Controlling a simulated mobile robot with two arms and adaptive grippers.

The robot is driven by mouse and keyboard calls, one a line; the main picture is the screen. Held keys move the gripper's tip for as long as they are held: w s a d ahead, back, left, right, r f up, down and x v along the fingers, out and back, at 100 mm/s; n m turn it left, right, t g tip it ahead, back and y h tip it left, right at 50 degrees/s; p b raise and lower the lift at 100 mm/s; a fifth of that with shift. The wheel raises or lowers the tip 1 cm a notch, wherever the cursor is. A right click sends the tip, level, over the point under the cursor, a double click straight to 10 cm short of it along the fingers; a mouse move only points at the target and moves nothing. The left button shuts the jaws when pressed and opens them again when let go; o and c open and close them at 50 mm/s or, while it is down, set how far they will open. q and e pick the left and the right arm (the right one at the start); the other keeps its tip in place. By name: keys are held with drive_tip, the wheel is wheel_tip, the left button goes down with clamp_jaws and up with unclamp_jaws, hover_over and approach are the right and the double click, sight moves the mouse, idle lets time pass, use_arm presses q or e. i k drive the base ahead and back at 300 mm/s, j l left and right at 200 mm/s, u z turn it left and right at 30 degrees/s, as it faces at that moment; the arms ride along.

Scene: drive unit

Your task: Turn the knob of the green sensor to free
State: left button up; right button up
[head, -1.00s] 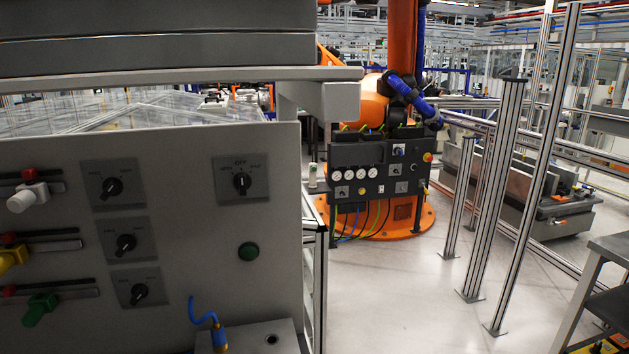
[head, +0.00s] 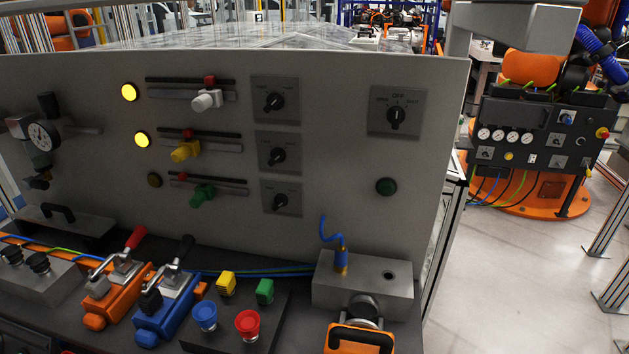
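The green sensor (head: 203,194) sits on the lowest of three short rails on the grey panel (head: 330,160), with a small red piece beside it at upper left. To its right, in the same row, is a black rotary knob (head: 281,203) on a dark square plate. Its pointer looks slanted; its labels are too small to read. The yellow sensor (head: 186,151) and white sensor (head: 207,100) are on the rails above, with their own knobs (head: 277,155) and (head: 274,102). Neither of my grippers is in view.
Lamps beside the top two rails glow yellow; the lowest lamp (head: 154,180) is dim. A larger OFF-marked knob (head: 396,115) is at right. Orange (head: 118,295) and blue (head: 167,305) clamps, push buttons and a metal block (head: 362,285) stand on the ledge below. Open floor lies right.

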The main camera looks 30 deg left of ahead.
sight(280, 199)
drive_tip(key=u, duration=1.5)
